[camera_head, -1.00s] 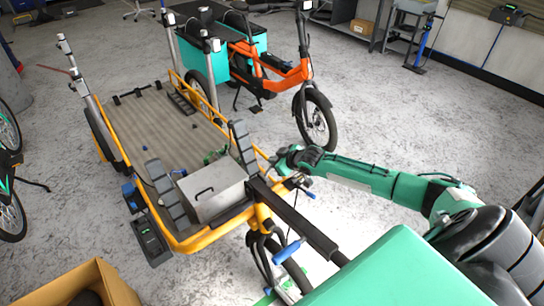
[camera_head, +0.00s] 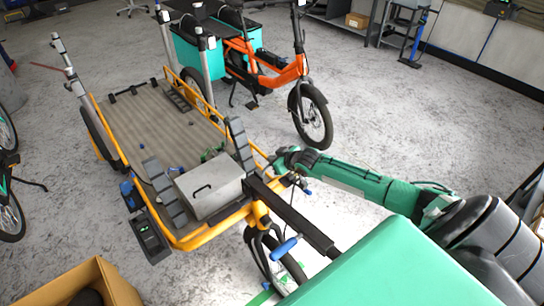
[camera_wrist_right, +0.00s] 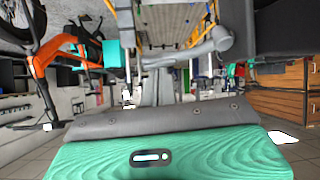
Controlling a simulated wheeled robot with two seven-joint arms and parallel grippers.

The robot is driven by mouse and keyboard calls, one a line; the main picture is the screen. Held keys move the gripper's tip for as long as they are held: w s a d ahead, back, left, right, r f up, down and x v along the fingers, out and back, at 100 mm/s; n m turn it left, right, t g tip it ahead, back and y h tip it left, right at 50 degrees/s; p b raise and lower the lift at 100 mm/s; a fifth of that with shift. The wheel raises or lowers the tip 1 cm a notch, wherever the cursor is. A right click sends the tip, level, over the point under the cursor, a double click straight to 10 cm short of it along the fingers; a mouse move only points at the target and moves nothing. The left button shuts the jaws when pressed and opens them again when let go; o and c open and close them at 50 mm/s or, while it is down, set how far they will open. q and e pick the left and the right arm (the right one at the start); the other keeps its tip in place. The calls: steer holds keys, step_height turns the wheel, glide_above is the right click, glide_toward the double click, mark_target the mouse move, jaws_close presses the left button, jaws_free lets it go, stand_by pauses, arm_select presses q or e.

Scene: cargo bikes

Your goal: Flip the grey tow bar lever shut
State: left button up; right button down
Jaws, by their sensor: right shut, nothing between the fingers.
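The tow bar is the black beam (camera_head: 300,222) running from the yellow cargo bike's front toward the teal surface at the bottom of the head view. In the right wrist view a grey lever-like bar (camera_wrist_right: 195,55) runs slanting across the upper middle; I take it for the tow bar lever. Its setting is hard to judge. My right gripper (camera_head: 299,180) is beside the beam and the bike's front rail, small and partly hidden in the head view. It is shut and empty. In the wrist view its tip (camera_wrist_right: 158,82) appears just below the grey bar; contact is unclear. My left gripper is out of view.
A grey metal box (camera_head: 212,186) and black ramps stand on the cargo bed (camera_head: 160,130). A blue handlebar grip (camera_head: 285,249) lies below the beam. An orange cargo bike (camera_head: 280,75) stands behind. A cardboard box (camera_head: 82,285) is at lower left. Floor to the right is clear.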

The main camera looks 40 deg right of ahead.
steer(key=s+f+m+h+p, duration=0.2)
steer(key=s+f+m+p, duration=0.2)
steer(key=s+m+p, duration=0.2)
steer(key=shift+s+a+f+m+p, duration=0.15)
steer(key=shift+s+f+m+p, duration=0.2)
steer(key=shift+p, duration=0.65)
steer(key=shift+f, duration=0.1)
steer(key=shift+a, duration=0.1)
stand_by(0.4)
steer(key=shift+w+a+r+p, duration=0.35)
steer(key=shift+w+r+p, duration=0.1)
